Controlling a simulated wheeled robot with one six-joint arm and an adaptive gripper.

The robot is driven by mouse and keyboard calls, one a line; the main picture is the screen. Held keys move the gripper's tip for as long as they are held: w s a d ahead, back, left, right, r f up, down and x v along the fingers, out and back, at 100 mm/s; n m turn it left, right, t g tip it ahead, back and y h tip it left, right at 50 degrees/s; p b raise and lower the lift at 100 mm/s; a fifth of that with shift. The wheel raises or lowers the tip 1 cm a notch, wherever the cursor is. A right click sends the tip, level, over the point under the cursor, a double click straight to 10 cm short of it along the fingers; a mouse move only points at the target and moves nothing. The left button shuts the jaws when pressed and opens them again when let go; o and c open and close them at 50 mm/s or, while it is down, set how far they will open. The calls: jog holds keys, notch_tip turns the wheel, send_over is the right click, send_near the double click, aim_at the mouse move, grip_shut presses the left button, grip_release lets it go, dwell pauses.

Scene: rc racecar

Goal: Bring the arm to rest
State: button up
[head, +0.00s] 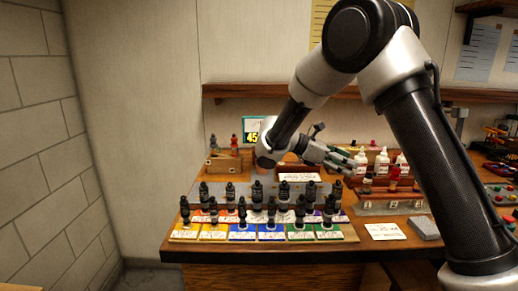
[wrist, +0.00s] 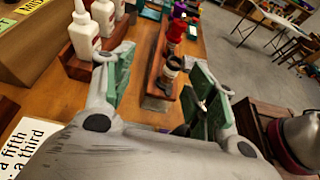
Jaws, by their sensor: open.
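My gripper (head: 343,161) is at the end of my arm, above the workbench (head: 253,251) and to the right of the rows of black bottles. In the wrist view my gripper (wrist: 165,92) shows its two green-padded fingers spread wide apart. Nothing is held between them. A dark bottle with a pale label (wrist: 171,70) and a red-capped bottle (wrist: 175,32) stand on a wooden rack beyond the fingers. My arm is bent, coming down from the upper right of the head view, with its wrist low over the bench.
Several black bottles (head: 271,208) stand on coloured cards at the bench front. White bottles (head: 381,162) stand behind my gripper's right side. A wooden shelf (head: 240,91) runs along the back wall. A grey block (head: 424,227) lies near the front edge. A brick wall (head: 45,130) is at left.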

jog(key=s+d+r+m+g+y, duration=0.1)
jog(key=s+d+r+m+y, duration=0.3)
jog(key=s, duration=0.3)
jog(key=s+d+r+m+y, duration=0.2)
jog(key=s+d+m+y, duration=0.15)
jog(key=s+d, duration=0.3)
jog(key=s+m+t+y, duration=0.5)
jog(key=s+m, duration=0.5)
jog(key=s, duration=0.7)
jog(key=shift+y, duration=0.45)
jog(key=shift+s+m, duration=0.1)
jog(key=shift+m, duration=0.15)
